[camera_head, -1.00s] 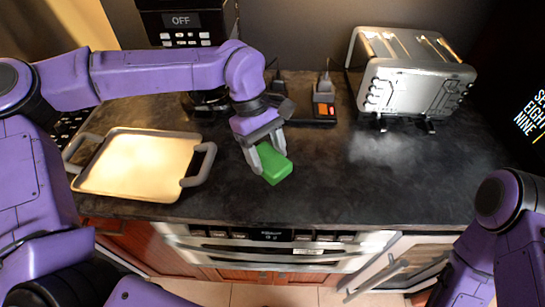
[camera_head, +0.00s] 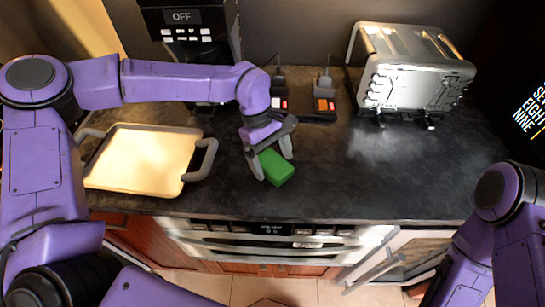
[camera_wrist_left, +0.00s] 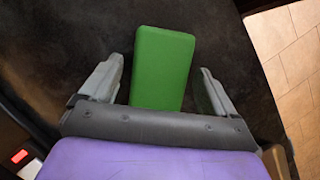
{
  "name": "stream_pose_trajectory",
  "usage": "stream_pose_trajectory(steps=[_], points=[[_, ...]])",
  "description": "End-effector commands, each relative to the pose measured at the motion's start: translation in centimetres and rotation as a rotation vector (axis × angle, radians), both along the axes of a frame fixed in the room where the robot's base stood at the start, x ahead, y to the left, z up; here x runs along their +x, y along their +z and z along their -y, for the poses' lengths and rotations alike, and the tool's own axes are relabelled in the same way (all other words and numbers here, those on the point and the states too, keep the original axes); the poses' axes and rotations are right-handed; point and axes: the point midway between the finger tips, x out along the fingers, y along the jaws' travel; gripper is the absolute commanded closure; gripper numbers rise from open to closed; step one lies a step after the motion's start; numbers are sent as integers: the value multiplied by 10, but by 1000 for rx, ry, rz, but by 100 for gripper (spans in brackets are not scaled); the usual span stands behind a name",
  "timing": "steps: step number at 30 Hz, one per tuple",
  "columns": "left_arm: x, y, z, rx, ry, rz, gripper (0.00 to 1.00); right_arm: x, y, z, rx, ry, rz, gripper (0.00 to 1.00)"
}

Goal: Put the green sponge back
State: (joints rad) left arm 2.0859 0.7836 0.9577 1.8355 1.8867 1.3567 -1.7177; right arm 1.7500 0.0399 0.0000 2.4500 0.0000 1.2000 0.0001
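The green sponge (camera_head: 277,168) lies on the dark countertop, just right of the beige tray. My left gripper (camera_head: 272,166) reaches down over it from behind, with one finger on each side. In the left wrist view the sponge (camera_wrist_left: 162,68) lies between the open fingers of the left gripper (camera_wrist_left: 160,85), with a gap on both sides. The sponge's near end is hidden behind the gripper's body. My right arm shows at the lower right, but its gripper is out of view.
A beige tray (camera_head: 143,161) with grey handles lies on the left. A silver toaster (camera_head: 412,72) stands at the back right and a black coffee machine (camera_head: 190,45) at the back left. Black sockets (camera_head: 318,105) sit behind the sponge. The counter to the right is clear.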

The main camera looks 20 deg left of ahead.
Motion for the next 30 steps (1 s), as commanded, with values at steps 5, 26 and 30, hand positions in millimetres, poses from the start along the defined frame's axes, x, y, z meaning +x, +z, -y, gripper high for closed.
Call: stream_pose_trajectory(steps=[5,26,30], points=[[0,2,0,0,0,0,11,0,0,0,0,0,0,0],[23,114,-40,-1,-1,0,11,0,-13,0,0,0,0,0],[23,115,-40,-1,-1,-1,11,0,-13,0,0,0,0,0]])
